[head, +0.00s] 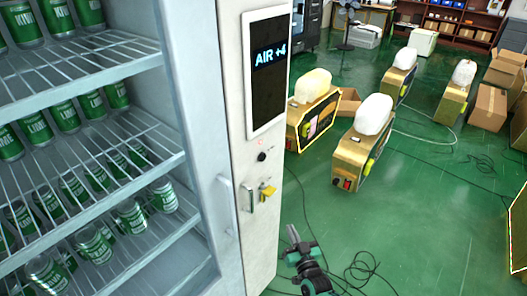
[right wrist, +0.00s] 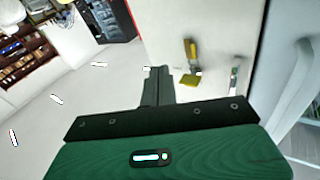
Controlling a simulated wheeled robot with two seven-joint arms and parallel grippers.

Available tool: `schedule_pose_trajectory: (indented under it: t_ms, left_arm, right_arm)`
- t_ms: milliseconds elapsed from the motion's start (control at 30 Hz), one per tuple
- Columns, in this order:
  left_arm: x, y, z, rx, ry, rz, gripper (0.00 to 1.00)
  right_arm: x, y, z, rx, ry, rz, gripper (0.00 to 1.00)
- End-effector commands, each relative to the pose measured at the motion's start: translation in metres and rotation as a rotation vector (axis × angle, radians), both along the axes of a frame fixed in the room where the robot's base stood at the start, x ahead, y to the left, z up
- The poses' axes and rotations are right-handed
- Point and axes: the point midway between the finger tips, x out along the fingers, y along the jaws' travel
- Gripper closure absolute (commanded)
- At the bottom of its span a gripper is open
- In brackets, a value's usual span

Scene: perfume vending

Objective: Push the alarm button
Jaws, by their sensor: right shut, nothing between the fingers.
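The vending machine (head: 233,60) has a white control panel with a dark screen reading "AIR +4". Below the screen is a small red mark (head: 260,142) and a round black knob (head: 262,156); I cannot tell whether either is the alarm button. Lower down is a yellow part (head: 267,191), also in the right wrist view (right wrist: 190,78). My right gripper (head: 292,234) is shut and empty, low and to the right of the panel, apart from it in the head view. In the right wrist view its fingers (right wrist: 157,85) are together. My left gripper is out of view.
The machine's glass door has a vertical handle (head: 226,203), with shelves of green cans behind it. Several gold machines with white tops, such as one (head: 352,160), stand on the green floor. Black cables (head: 365,270) lie beside my right arm. Boxes and shelves are at the back right.

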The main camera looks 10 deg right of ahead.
Motion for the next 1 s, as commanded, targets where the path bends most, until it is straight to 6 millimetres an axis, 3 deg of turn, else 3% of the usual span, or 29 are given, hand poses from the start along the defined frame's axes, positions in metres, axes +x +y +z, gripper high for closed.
schedule_pose_trajectory:
  t_ms: [33,200,300,400,567,1000]
  left_arm:
    - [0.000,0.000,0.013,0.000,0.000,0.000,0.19]
    - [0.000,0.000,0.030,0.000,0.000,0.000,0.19]
    - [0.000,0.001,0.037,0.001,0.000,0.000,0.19]
    - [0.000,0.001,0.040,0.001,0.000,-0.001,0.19]
    - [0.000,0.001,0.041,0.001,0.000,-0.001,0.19]
    - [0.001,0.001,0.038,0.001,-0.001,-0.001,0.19]
  right_arm:
    - [0.008,0.000,0.043,0.020,-0.067,-0.006,1.00]
    - [0.020,-0.002,0.143,0.083,-0.254,-0.031,1.00]
    - [0.021,-0.003,0.183,0.111,-0.331,-0.043,1.00]
    - [0.021,-0.005,0.209,0.133,-0.380,-0.050,1.00]
    - [0.020,-0.006,0.223,0.144,-0.410,-0.056,1.00]
    - [0.025,-0.002,0.221,0.144,-0.410,-0.057,1.00]
